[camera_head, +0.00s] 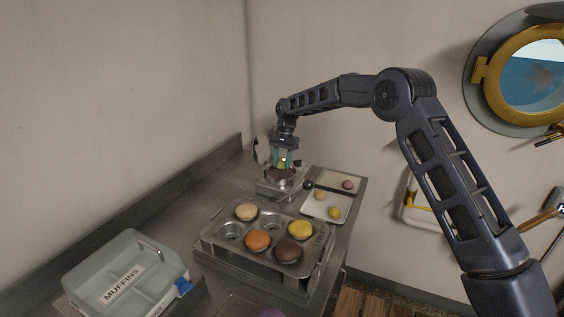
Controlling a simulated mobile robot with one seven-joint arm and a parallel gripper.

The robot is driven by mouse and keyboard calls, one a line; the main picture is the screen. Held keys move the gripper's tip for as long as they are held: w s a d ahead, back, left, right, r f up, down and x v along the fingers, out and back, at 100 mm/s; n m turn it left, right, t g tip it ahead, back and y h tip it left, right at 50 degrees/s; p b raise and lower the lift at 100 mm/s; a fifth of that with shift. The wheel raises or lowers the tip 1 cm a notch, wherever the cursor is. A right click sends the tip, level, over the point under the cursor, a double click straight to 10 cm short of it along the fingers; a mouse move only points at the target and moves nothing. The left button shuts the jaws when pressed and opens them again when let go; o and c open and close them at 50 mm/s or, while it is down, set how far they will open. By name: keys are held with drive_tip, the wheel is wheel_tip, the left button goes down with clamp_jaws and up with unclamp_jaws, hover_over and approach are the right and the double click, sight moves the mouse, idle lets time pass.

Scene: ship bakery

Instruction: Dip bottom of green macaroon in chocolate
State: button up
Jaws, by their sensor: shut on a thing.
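My gripper (283,163) points down at the back of the counter, above a small metal pot (270,188) with dark brown chocolate (281,174) in it. A small yellow-green thing, likely the green macaroon (282,165), shows between the fingertips, and the gripper is shut on it. The macaroon is right over the chocolate. At this size I cannot tell whether its bottom touches the chocolate.
A muffin tin (264,231) with several coloured muffins stands in front of the pot. Two small white trays (336,180) with macaroons lie to the right. A lidded box labelled MUFFINS (123,278) is at the front left. Walls bound the counter behind and left.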

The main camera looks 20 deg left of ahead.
drive_tip(key=shift+r, duration=0.1)
idle(0.4)
drive_tip(key=shift+r, duration=2.9)
drive_tip(key=w+d+f, duration=0.3)
drive_tip(key=w+d, duration=0.1)
drive_tip(key=d, duration=0.5)
drive_tip(key=w+d+f, duration=0.3)
drive_tip(key=w+d, duration=0.1)
drive_tip(key=d, duration=0.6)
drive_tip(key=w+d+f, duration=0.4)
drive_tip(key=d, duration=0.5)
drive_tip(key=shift+w+d, duration=0.15)
drive_tip(key=shift+d, duration=0.05)
drive_tip(key=d+f, duration=0.7)
drive_tip(key=d, duration=0.7)
drive_tip(key=d+f, duration=0.7)
drive_tip(key=d, duration=0.7)
drive_tip(key=w+d+f, duration=0.1)
drive_tip(key=d+f, duration=0.6)
drive_tip(key=d, duration=0.7)
drive_tip(key=shift+d+f, duration=0.25)
drive_tip(key=shift+f, duration=0.1)
